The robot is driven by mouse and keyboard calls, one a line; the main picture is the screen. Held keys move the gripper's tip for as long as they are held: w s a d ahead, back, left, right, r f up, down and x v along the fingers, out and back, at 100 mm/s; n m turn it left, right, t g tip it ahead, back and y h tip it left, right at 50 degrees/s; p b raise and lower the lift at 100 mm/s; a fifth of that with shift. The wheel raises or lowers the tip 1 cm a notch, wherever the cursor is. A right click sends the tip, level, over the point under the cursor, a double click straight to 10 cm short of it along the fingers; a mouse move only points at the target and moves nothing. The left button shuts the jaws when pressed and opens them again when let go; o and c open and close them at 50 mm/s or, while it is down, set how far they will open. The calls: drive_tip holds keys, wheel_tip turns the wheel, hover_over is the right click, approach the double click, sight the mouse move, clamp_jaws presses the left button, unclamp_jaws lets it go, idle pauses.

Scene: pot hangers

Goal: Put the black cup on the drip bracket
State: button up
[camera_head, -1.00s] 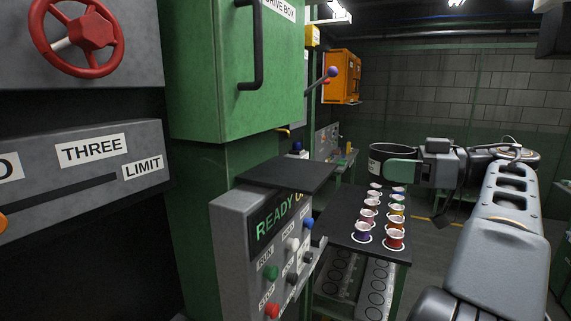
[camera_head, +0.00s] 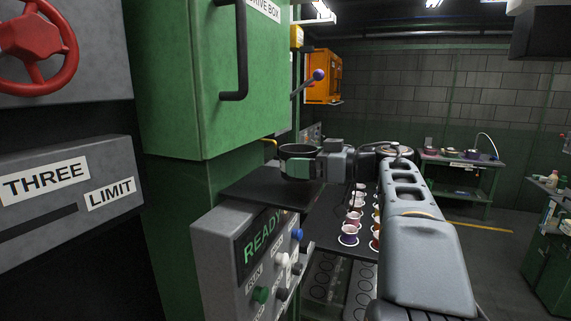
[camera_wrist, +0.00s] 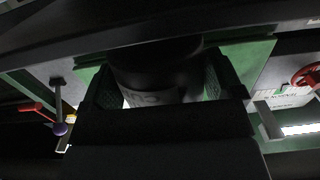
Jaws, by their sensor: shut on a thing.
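The black cup (camera_head: 298,150) is upright in my gripper (camera_head: 300,168), in front of the green cabinet. My gripper is shut around its side, and a green finger pad hides part of its wall. In the wrist view the dark cup (camera_wrist: 155,72) shows between the two fingers, with part of a pale label in sight. A flat black shelf (camera_head: 250,186) juts out above the READY panel; I cannot tell for sure that it is the drip bracket. The cup appears at or just above its right far end, and I cannot tell whether they touch.
The READY panel (camera_head: 240,258) with coloured knobs stands below the shelf. A black table (camera_head: 325,222) with rows of small coloured cups is to the right. The green drive box (camera_head: 205,80) rises behind the shelf. A lever with a purple ball (camera_head: 318,75) sticks out beyond.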

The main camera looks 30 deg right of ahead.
drive_tip(key=x, duration=0.4)
drive_tip(key=shift+w+a+f+p, duration=0.15)
drive_tip(key=shift+f+p, duration=0.1)
drive_tip(key=shift+p, duration=0.15)
drive_tip(key=shift+f, duration=0.4)
drive_tip(key=shift+f, duration=0.1)
drive_tip(key=shift+f, duration=0.15)
drive_tip(key=o, duration=0.7)
